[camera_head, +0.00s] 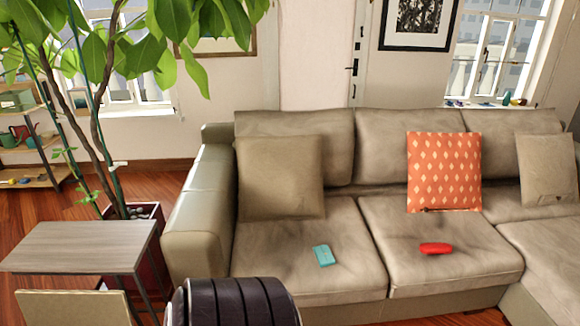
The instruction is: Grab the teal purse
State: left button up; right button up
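A small teal purse (324,255) lies flat on the left seat cushion of the beige sofa (190,235). It is uncovered and nothing touches it except the cushion. Neither of my grippers shows in the head view.
A red object (436,249) lies on the middle seat cushion. An orange patterned pillow (444,170) and beige pillows (280,177) lean on the backrest. A dark ribbed rounded object (232,302) stands before the sofa. A small table (80,247) and a potted plant (140,212) are at left.

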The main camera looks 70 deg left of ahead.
aim_at(324, 256)
jog(key=u, duration=2.05)
